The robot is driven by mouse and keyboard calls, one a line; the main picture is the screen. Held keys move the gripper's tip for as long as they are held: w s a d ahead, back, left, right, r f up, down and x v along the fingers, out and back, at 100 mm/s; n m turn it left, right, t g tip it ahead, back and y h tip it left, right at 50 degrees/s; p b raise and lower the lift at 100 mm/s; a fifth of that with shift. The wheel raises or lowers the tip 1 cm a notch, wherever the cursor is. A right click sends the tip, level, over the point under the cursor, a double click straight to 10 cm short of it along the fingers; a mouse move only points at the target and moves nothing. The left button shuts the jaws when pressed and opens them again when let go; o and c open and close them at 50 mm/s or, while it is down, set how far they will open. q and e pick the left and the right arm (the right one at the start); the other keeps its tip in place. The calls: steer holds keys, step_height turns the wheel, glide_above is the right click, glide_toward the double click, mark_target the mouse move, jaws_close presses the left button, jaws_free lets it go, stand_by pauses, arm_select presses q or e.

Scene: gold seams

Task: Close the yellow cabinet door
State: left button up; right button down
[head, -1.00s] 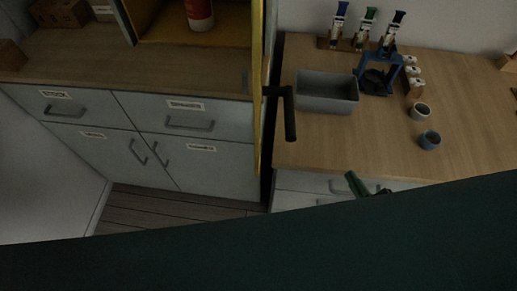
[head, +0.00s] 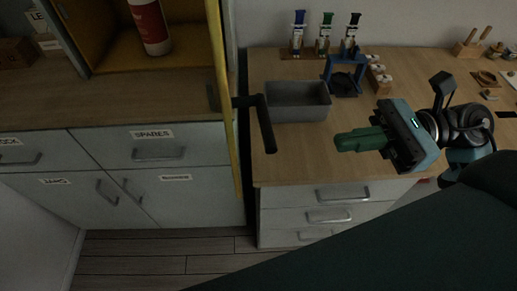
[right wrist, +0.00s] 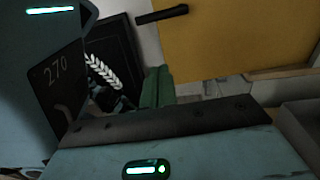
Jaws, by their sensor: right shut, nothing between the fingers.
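The yellow cabinet door (head: 226,110) stands open, seen nearly edge-on in the head view, at the right side of the cabinet (head: 190,48). Its black bar handle (head: 262,122) sticks out to the right, over the worktop. My right gripper (head: 345,141) is shut and empty, its green fingers pointing left toward the handle with a clear gap between. In the right wrist view the door's yellow face (right wrist: 235,42) fills the upper right, with the handle (right wrist: 162,14) at its upper left, beyond the green fingers (right wrist: 157,85). My left gripper is not in view.
A red-and-white cylinder (head: 150,26) stands inside the cabinet. A grey bin (head: 298,112) sits on the worktop right of the door, with a blue stand (head: 344,64) and several tubes behind it. Drawers (head: 330,216) lie below. Worktop between bin and gripper is partly clear.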

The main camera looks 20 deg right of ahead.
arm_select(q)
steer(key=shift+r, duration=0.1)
arm_select(e)
steer(key=shift+a, duration=0.15)
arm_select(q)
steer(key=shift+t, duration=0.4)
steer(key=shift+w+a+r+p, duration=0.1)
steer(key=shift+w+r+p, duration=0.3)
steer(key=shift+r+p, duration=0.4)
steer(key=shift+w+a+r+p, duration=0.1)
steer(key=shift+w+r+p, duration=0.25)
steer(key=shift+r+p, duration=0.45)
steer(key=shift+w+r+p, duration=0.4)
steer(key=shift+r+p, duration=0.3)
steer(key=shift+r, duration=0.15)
arm_select(e)
steer(key=w+a, duration=0.2)
steer(key=a, duration=1.1)
steer(key=shift+w+a, duration=0.2)
steer(key=shift+a, duration=0.1)
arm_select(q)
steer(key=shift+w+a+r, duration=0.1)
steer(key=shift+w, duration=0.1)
